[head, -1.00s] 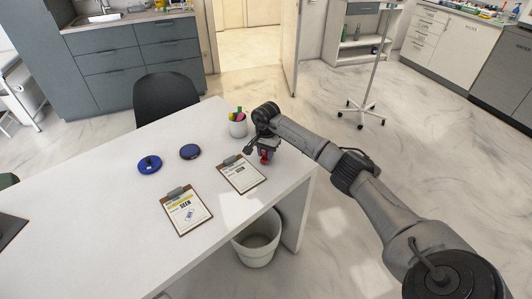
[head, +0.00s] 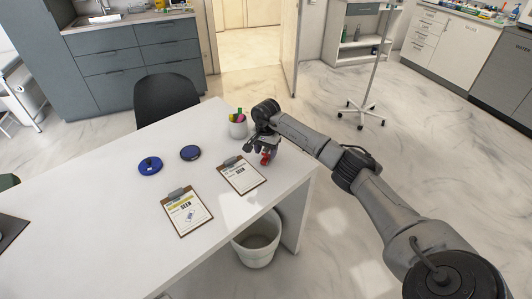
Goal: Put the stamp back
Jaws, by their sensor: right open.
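A small red object (head: 265,158), which looks like the stamp, is at the right edge of the right clipboard (head: 240,173) on the white desk. My right gripper (head: 262,149) is open just above it and partly hides it; I cannot tell whether they touch. A blue round piece with a dark knob (head: 150,165) and a dark blue round pad (head: 190,153) lie on the desk to the left. The left clipboard (head: 187,212) lies nearer, its paper marked SEEN. My left gripper is not in view.
A white cup with coloured pens (head: 238,125) stands behind my right gripper, close to it. A white bin (head: 256,240) stands on the floor by the desk's right end. A black chair (head: 166,94) is behind the desk.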

